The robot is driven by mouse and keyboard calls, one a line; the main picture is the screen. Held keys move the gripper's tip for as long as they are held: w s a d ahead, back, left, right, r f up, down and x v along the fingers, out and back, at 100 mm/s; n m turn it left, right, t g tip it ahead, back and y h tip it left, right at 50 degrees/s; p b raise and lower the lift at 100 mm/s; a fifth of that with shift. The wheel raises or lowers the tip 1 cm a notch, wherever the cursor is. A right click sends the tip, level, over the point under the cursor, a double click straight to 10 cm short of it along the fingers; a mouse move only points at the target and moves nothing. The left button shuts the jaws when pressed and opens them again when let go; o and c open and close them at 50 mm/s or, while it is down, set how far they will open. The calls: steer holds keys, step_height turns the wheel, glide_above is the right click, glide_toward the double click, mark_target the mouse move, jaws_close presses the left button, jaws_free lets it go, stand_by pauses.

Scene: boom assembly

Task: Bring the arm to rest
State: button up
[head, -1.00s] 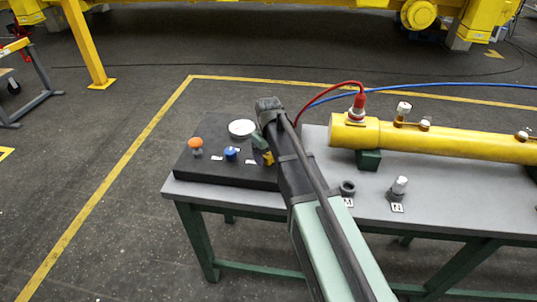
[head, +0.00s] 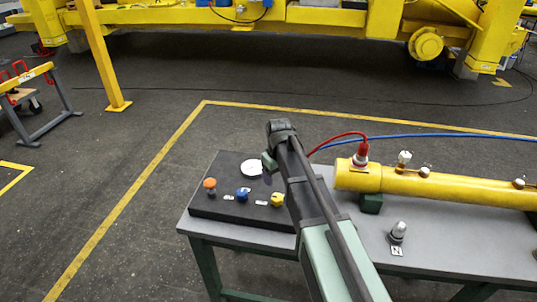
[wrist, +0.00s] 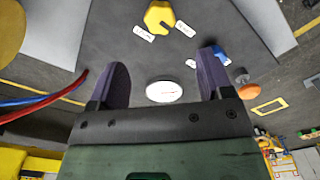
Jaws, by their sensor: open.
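My gripper (wrist: 163,60) is open in the wrist view, with its two dark fingers apart and nothing between them. It is over the black control panel (head: 227,167), clear of its knobs as far as I can see. In the head view my arm hides most of the gripper.
A yellow cylinder (head: 450,188) with red (head: 338,139) and blue hoses (head: 430,136) lies on the grey bench (head: 450,240) to the right. A small fitting (head: 398,231) stands near it. A yellow frame (head: 330,17) spans the back. Floor left of the bench is open.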

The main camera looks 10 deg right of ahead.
steer(key=s+m, duration=0.4)
steer(key=s, duration=1.6)
steer(key=shift+s+m, duration=0.15)
steer(key=shift+m, duration=0.15)
